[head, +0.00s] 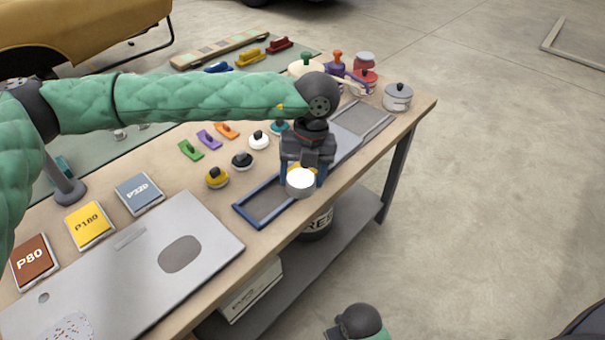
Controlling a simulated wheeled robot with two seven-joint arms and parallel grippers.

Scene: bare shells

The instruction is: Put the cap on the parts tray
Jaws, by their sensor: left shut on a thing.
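My left gripper (300,180) points down over the near right edge of the workbench. It is shut on a small round white thing with some yellow at its top, which looks like the cap (300,185). The fingers hide part of its sides. The shallow blue-rimmed tray (252,222), which looks like the parts tray, lies on the bench under and to the left of the gripper. The cap appears above the tray's right end. I cannot tell the exact height. My right gripper is not in view; only a piece of my right arm shows at the bottom.
A grey-rimmed tray (378,122) lies behind the gripper. Sanding pads and a metal sheet (130,265) cover the near left. Pots (397,97) stand at the far right corner.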

